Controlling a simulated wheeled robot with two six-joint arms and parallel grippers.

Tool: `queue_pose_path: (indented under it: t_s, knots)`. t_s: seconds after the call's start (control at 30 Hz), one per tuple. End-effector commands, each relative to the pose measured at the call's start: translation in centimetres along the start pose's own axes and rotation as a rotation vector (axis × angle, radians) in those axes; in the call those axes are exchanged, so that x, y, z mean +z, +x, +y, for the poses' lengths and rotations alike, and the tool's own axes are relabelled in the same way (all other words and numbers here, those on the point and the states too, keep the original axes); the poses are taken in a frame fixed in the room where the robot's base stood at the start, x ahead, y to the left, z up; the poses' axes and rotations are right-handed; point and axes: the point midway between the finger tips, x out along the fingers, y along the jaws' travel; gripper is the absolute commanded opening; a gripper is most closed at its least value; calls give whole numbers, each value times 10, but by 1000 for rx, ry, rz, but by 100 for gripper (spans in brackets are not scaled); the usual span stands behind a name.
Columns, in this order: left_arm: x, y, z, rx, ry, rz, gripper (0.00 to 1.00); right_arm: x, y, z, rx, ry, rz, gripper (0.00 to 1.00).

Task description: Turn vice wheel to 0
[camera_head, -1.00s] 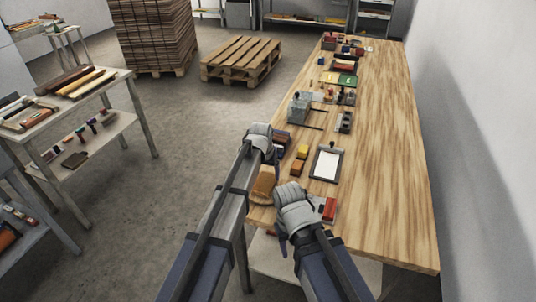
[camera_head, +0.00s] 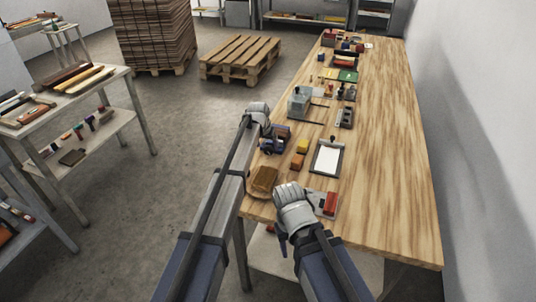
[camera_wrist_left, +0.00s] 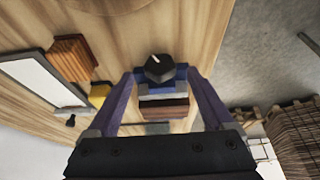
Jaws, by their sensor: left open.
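The vice (camera_head: 271,147) is a small blue tool at the left edge of the wooden bench. In the left wrist view its wheel is a round black knob (camera_wrist_left: 159,68) with a white mark pointing up and slightly left. Below the knob in that view are the blue vice body (camera_wrist_left: 176,80) and brown wooden layers. My left gripper (camera_head: 266,130) is at the vice. In the left wrist view its two open fingers (camera_wrist_left: 158,80) stand either side of the vice, with gaps beside the knob. My right gripper (camera_head: 284,236) hangs at the near bench end; its jaw opening cannot be made out.
A clipboard with white paper (camera_head: 327,158), a yellow block (camera_head: 302,146) and an orange block (camera_head: 297,161) lie right of the vice. The bench's right side (camera_head: 385,150) is clear.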

Motion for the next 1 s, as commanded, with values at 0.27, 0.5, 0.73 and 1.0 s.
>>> queue_pose_path:
  t_s: [0.27,0.5,0.73,1.0]
  knots:
    - [1,38,0,0,0,0,86,-2,35,-3,0,0,0,50]
    - [0,39,0,0,0,0,86,-2,36,-3,0,0,0,50]
    - [0,39,0,0,0,0,72,-2,36,-3,0,0,0,50]
    - [0,39,0,0,0,0,42,-2,36,-3,0,0,0,50]
